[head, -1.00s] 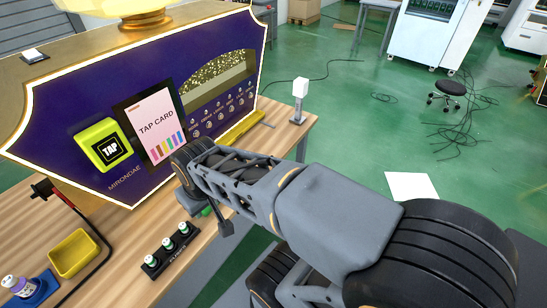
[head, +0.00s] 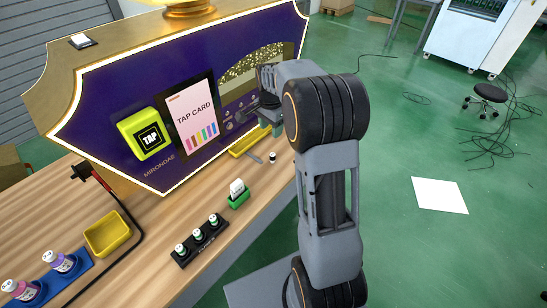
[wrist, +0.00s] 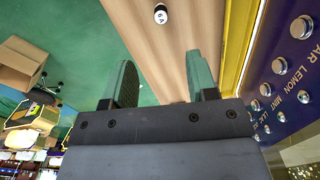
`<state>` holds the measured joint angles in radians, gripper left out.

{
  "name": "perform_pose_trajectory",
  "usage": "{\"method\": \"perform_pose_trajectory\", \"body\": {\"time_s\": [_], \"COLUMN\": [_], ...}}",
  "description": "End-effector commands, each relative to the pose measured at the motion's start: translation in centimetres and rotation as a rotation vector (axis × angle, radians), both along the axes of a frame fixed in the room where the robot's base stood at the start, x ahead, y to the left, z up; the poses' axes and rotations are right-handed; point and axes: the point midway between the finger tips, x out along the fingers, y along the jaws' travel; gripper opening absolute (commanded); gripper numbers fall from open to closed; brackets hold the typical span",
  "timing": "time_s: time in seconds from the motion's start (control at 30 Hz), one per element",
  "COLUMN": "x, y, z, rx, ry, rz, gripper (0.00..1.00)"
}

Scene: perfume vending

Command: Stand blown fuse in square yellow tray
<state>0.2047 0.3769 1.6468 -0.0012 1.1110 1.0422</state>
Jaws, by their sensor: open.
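A small dark cylinder with a white end marked "6A" (wrist: 160,13), which looks like the fuse, stands on the wooden counter in the wrist view. In the head view the fuse (head: 272,158) is near the counter's front edge, by a flat grey piece. The square yellow tray (head: 126,241) sits at the left of the counter and looks empty. My gripper (wrist: 162,85) is open and empty, its two green fingers over the counter with the fuse beyond them. In the head view my gripper is by the machine front, partly hidden by my arm.
The purple machine (head: 100,122) stands behind the counter, with a long yellow trough (head: 246,145) at its foot. A black rack (head: 203,250) of small bottles and a green card holder (head: 238,203) line the front edge. A bent black rod (head: 135,240) borders the tray.

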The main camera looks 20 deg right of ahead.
Motion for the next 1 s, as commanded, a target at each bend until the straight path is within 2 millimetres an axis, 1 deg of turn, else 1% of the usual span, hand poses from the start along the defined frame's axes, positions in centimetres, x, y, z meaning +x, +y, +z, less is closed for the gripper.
{"method": "perform_pose_trajectory", "body": {"time_s": [0.1, 0.3, 0.4, 0.5, 0.77, 1.0], "x": [0.6, 0.6, 0.6, 0.6, 0.6, 0.4], "y": [-0.5, -0.6, -0.5, -0.5, -0.6, -0.7], "z": [-1.9, -5.6, -7.1, -8.2, -9.6, -12.8], "rx": [0.002, 0.003, 0.002, 0.002, 0.002, 0.002], "ry": [0.011, 0.014, 0.013, 0.012, 0.011, 0.011], "rz": [-0.044, -0.052, -0.051, -0.050, -0.050, -0.050], "gripper": [0.53, 0.53, 0.53, 0.53, 0.53, 0.53]}}
